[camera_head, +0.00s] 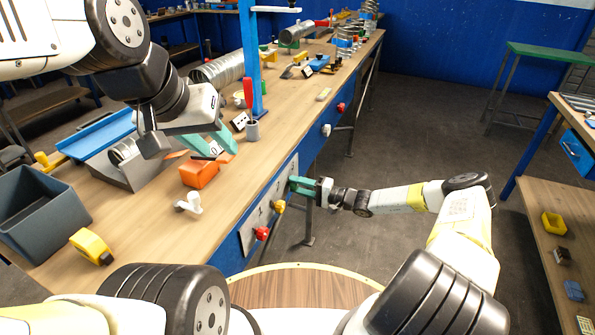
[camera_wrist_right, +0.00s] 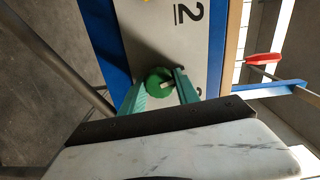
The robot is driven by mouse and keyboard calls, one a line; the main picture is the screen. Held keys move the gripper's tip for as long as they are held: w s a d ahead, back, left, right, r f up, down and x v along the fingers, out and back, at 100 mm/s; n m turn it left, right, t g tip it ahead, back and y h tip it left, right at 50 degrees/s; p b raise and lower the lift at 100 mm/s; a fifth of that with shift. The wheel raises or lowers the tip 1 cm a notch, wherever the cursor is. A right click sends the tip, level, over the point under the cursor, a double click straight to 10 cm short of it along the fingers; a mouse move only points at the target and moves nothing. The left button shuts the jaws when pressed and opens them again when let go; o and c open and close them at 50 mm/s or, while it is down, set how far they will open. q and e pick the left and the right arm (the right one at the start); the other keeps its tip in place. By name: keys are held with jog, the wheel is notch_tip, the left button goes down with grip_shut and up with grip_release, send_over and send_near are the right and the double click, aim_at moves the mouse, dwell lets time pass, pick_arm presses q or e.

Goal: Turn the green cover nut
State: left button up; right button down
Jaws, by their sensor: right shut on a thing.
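The green cover nut (camera_wrist_right: 159,82) is round and sits on a pale panel (camera_wrist_right: 160,35) marked with a "2" in the right wrist view. My right gripper (camera_wrist_right: 160,92) has its two green fingers on either side of the nut and is shut on it. In the head view my right gripper (camera_head: 300,186) reaches the bench's front panel (camera_head: 256,218), and the nut is hidden behind its fingers. My left gripper (camera_head: 211,143) hangs over the bench top with its green fingers apart and nothing seen between them.
A yellow knob (camera_head: 279,206) and a red knob (camera_head: 262,233) stick out of the panel near my right gripper.

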jog(key=c, duration=0.9)
grip_release()
jog(key=shift+d, duration=0.1)
jog(key=v, duration=0.7)
jog(key=shift+d, duration=0.35)
jog(key=shift+s, duration=0.15)
